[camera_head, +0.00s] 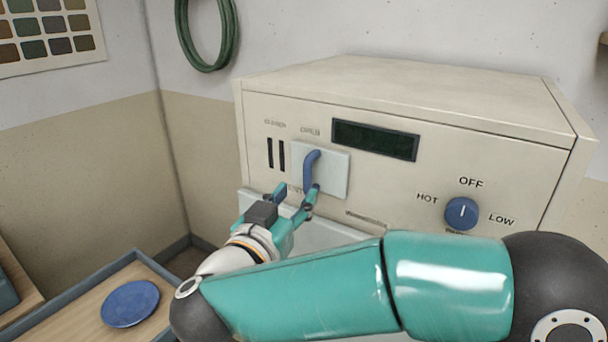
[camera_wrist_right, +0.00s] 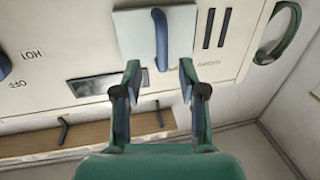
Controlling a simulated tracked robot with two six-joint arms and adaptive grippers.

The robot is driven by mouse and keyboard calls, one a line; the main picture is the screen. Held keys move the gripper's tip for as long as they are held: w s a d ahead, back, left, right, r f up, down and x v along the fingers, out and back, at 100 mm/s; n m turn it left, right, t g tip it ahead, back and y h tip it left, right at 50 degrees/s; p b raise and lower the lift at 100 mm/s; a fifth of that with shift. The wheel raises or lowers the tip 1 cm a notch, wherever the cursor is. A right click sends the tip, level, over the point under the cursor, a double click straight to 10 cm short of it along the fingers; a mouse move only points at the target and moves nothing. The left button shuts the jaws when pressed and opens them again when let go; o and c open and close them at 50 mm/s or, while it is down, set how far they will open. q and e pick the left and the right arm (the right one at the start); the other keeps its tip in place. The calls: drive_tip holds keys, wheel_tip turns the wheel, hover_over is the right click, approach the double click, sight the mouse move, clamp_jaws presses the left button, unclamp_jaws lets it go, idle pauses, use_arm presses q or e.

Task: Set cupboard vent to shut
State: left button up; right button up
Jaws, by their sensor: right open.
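The cupboard is a cream cabinet (camera_head: 400,95) with a front panel. A blue lever (camera_head: 311,168) stands out from a pale square plate (camera_head: 337,173) on that panel; I take it for the vent control. Small lettering above the plate looks like "OPEN" but is blurred; lettering below is mostly hidden. My right gripper (camera_head: 297,190) is open at the lever's lower end. In the right wrist view the lever (camera_wrist_right: 161,40) lies between the lines of the open fingers (camera_wrist_right: 160,68), and I cannot tell whether they touch it. My left gripper is out of view.
A blue dial (camera_head: 461,212) marked HOT, OFF and LOW is at the panel's right. A dark display (camera_head: 375,140) and two black slots (camera_head: 276,154) flank the plate. A green hose coil (camera_head: 207,62) hangs behind. A tray (camera_head: 85,300) with a blue disc (camera_head: 130,303) is lower left.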

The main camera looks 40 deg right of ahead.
sight(307, 181)
drive_tip(key=p+x, duration=0.1)
drive_tip(key=x, duration=0.6)
clamp_jaws()
idle(0.3)
